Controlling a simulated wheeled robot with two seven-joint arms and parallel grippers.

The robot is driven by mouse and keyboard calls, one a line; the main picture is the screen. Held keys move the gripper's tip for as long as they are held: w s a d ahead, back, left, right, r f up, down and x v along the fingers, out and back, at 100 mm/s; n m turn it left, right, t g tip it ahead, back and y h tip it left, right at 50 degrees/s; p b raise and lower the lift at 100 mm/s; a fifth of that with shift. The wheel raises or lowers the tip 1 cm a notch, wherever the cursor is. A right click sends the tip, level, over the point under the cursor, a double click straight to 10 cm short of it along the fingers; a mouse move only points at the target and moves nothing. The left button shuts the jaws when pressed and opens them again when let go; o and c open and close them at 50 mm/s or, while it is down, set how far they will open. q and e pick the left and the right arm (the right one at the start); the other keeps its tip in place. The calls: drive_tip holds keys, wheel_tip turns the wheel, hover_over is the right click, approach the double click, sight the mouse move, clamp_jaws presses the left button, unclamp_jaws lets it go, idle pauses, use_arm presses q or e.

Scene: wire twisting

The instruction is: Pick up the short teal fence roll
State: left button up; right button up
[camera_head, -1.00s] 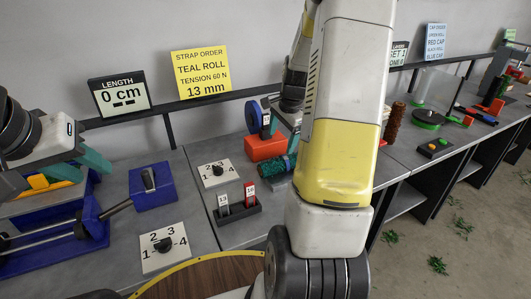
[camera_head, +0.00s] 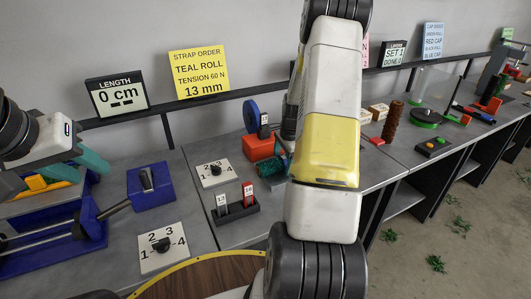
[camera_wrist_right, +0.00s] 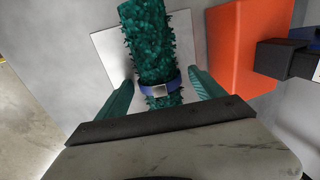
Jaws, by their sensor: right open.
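The teal fence roll (camera_wrist_right: 150,45) fills the upper middle of the right wrist view, with a blue strap (camera_wrist_right: 158,88) and pale buckle around its near part. My right gripper (camera_wrist_right: 162,77) is open, with one teal finger on each side of the roll; gaps show between roll and fingers. In the head view a small part of the roll (camera_head: 272,169) shows left of my right arm, which hides the rest. My left gripper (camera_head: 92,160) is at the left edge above the blue fixture, its jaws unclear.
An orange block (camera_wrist_right: 241,42) is right of the roll, and it also shows in the head view (camera_head: 263,147). A white dial plate (camera_head: 216,173), a dark holder with tags (camera_head: 236,212) and a blue clamp fixture (camera_head: 92,218) are on the grey bench.

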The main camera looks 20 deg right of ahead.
drive_tip(key=c, duration=1.6)
